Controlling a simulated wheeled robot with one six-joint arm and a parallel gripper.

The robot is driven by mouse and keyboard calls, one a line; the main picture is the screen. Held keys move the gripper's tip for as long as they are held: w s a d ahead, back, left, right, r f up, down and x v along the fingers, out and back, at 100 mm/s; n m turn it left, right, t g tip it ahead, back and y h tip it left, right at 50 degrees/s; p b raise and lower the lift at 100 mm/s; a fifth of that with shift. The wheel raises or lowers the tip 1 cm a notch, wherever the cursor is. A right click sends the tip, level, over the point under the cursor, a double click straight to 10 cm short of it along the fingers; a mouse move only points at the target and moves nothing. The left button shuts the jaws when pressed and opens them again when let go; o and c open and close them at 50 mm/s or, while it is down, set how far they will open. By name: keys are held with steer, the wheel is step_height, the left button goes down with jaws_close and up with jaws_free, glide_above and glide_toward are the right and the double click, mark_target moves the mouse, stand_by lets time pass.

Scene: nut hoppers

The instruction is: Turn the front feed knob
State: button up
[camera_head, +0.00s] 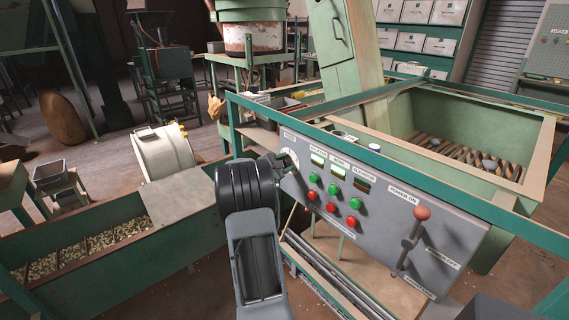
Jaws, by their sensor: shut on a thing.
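A grey control panel (375,245) slants across the front of the green frame. At its left end is a pale round dial plate (290,152) under a small label, where the front feed knob sits. My arm rises from the bottom middle, and its dark wrist covers much of this corner. Only a small grey part of my gripper (286,161) shows past the wrist, against the dial. It is shut on the knob; the knob and the fingertips are mostly hidden, so the knob's angle cannot be told.
Right of the dial are several green and red buttons (331,207) below small displays. A red-topped lever (422,213) stands out at the panel's right. A green hopper (470,125) lies behind, and a trough of nuts (85,250) at left. Green rails edge the panel.

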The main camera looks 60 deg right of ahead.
steer(key=n+p, duration=0.1)
steer(key=n, duration=0.2)
steer(key=n+p, duration=0.2)
steer(key=n, duration=0.1)
steer(key=shift+w+r, duration=0.1)
steer(key=shift+r, duration=0.1)
steer(key=shift+f+n+p, duration=0.15)
steer(key=shift+n+p, duration=1.4)
steer(key=shift+n, duration=0.75)
steer(key=o, duration=0.9)
steer(key=shift+o, duration=0.2)
steer(key=shift+w, duration=0.1)
steer(key=b+v, duration=0.1)
steer(key=v, duration=1.2)
steer(key=shift+a+b, duration=0.3)
steer(key=shift+b, duration=0.05)
steer(key=shift+w, duration=0.15)
